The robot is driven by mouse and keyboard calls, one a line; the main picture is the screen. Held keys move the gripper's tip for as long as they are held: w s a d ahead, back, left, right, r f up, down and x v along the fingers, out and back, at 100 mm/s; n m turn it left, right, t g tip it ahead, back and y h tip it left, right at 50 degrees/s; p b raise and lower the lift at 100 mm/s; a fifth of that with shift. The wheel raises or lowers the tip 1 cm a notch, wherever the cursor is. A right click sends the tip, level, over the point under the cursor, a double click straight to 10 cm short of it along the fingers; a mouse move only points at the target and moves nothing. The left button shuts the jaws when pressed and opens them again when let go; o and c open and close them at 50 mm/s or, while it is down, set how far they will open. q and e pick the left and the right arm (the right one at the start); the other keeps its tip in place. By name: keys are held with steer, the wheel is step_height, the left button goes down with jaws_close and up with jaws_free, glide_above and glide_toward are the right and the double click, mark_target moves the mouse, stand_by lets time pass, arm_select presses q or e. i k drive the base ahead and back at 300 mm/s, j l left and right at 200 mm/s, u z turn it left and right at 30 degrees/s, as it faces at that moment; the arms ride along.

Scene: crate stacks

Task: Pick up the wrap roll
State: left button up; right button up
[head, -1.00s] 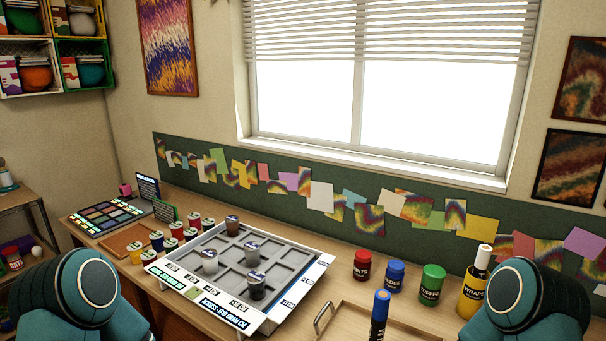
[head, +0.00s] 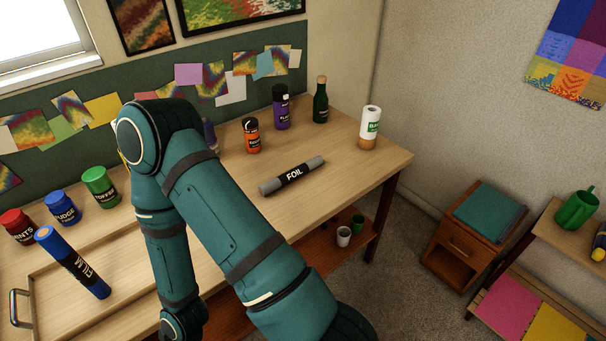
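The wrap roll is almost wholly hidden behind my teal right arm in the head view. Only a thin yellow sliver (head: 122,157) beside the arm's elbow seems to be part of it, just right of the green toffee jar (head: 100,186). Neither gripper shows in this view. The arm rises from the bottom, bends at the elbow and comes back down toward the wooden tray.
A grey foil roll (head: 291,175) lies on the bare right part of the table.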

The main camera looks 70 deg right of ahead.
mark_target(282, 180)
steer(key=z, duration=2.1)
steer(key=i+l+u, duration=0.15)
steer(key=l, duration=0.2)
steer(key=i+l+u, duration=0.1)
steer(key=l, duration=0.25)
steer(key=i+l+u, duration=0.15)
steer(key=l, duration=0.2)
